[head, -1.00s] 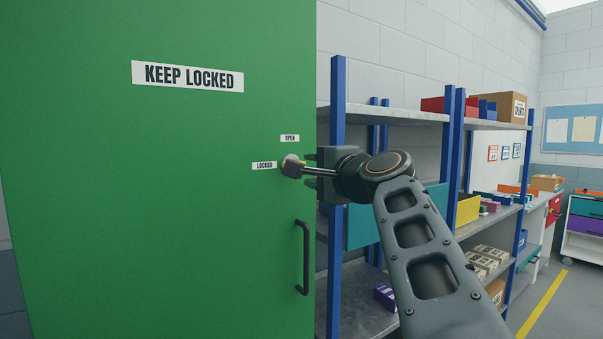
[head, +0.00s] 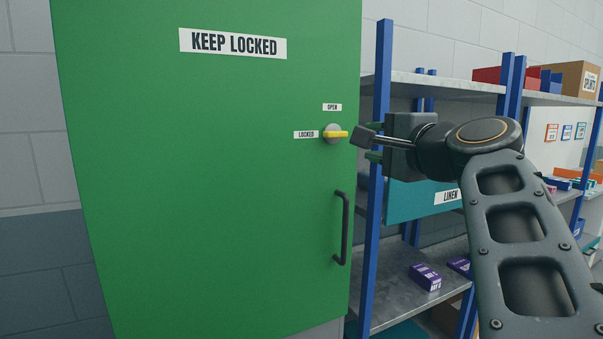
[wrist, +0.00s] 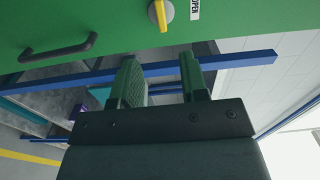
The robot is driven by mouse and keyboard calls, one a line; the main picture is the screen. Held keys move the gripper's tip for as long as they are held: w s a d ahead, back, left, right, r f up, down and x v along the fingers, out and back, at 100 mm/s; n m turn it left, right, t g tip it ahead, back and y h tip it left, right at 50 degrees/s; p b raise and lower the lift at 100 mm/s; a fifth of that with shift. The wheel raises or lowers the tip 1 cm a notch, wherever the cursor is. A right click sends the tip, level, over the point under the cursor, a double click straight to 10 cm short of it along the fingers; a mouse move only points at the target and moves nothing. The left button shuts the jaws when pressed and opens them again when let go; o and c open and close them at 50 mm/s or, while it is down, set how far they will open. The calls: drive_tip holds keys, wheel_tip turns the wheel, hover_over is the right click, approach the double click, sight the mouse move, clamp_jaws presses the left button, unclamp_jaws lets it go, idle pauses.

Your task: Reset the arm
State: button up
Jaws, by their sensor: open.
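My gripper (head: 369,142) is open and empty, to the right of the green cabinet door (head: 210,200) in the head view. It is apart from the round grey knob with a yellow lever (head: 334,133). The lever lies horizontal, in line with the LOCKED label (head: 306,134); the OPEN label (head: 332,107) is above it. In the wrist view my two green fingers (wrist: 160,60) are spread with nothing between them, and the knob (wrist: 161,12) shows beyond them at the top. The arm is stretched out forward.
A black door handle (head: 342,230) is below the knob. A blue-post shelf unit (head: 376,180) with a teal LINEN bin (head: 425,203) and purple boxes (head: 425,277) stands close behind my gripper. A grey block wall (head: 30,120) is at the left.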

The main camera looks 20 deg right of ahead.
drive_tip(key=a+f+n+g+p, duration=0.4)
drive_tip(key=f, duration=0.5)
drive_tip(key=a+f+n+g+p, duration=0.4)
drive_tip(key=f+g, duration=0.1)
drive_tip(key=f, duration=0.5)
drive_tip(key=s+a+f+n+g+p, duration=0.1)
drive_tip(key=s+f+n+g+p, duration=0.1)
drive_tip(key=s+f+n, duration=0.2)
drive_tip(key=s+a+f+n+g+h+p, duration=0.1)
drive_tip(key=s+a+f+n+g+p, duration=0.1)
drive_tip(key=f, duration=0.6)
drive_tip(key=shift+s+a+f+n+g+h, duration=0.15)
drive_tip(key=shift+s+a+n+g+h, duration=0.15)
drive_tip(key=shift+s+n+g, duration=0.55)
drive_tip(key=shift+s+n+t, duration=0.2)
drive_tip(key=shift+n+t, duration=0.05)
